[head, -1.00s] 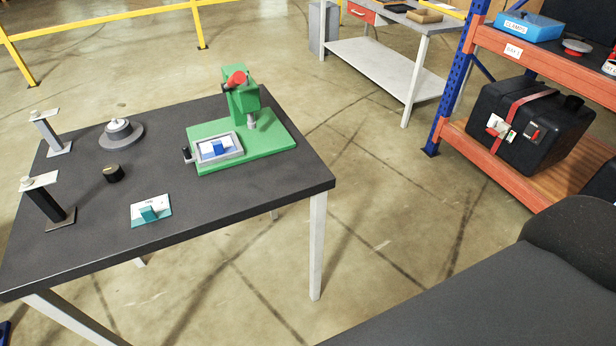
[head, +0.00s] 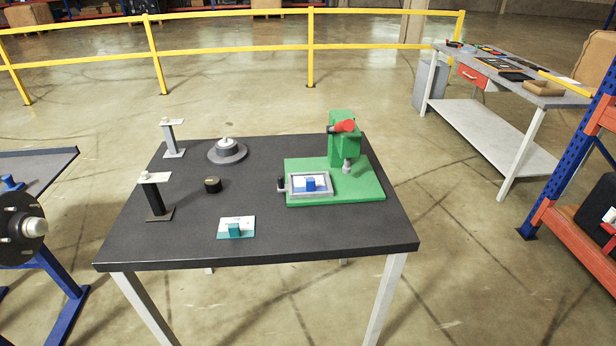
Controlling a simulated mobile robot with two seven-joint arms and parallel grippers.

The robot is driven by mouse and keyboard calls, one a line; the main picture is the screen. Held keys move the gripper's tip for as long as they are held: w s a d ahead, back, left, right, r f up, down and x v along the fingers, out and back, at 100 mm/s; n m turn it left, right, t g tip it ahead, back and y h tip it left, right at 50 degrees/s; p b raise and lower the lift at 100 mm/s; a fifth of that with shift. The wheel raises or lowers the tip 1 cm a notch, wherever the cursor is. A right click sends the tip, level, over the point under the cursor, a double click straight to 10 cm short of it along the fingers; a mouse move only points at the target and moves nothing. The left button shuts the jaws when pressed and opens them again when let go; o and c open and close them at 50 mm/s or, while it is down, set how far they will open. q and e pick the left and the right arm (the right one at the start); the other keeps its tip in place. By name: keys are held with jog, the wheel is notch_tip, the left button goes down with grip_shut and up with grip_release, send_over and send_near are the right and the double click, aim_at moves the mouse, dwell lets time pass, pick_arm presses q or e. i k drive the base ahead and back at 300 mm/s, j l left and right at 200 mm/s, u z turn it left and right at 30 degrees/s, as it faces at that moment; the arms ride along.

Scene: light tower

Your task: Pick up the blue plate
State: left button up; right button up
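A small white plate with a blue block (head: 311,184) on it lies in the grey vise frame (head: 293,190) on the green press base (head: 365,190). Its blue block faces up, and the frame surrounds it. A second small plate with a teal block (head: 235,230) lies flat near the front edge of the dark table (head: 300,245). The press's green column and red handle (head: 344,126) stand just behind and to the right of the vise. Neither of my grippers is in view.
A black knob (head: 212,185), a grey round base (head: 227,152) and two small stands (head: 155,195) occupy the table's left half. A hub on a blue frame (head: 35,227) stands at left. Floor between the table and the right workbench (head: 490,130) is clear.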

aim_at(302, 184)
jog(key=z, duration=1.5)
jog(key=k+j+z, duration=0.1)
jog(key=k, duration=0.85)
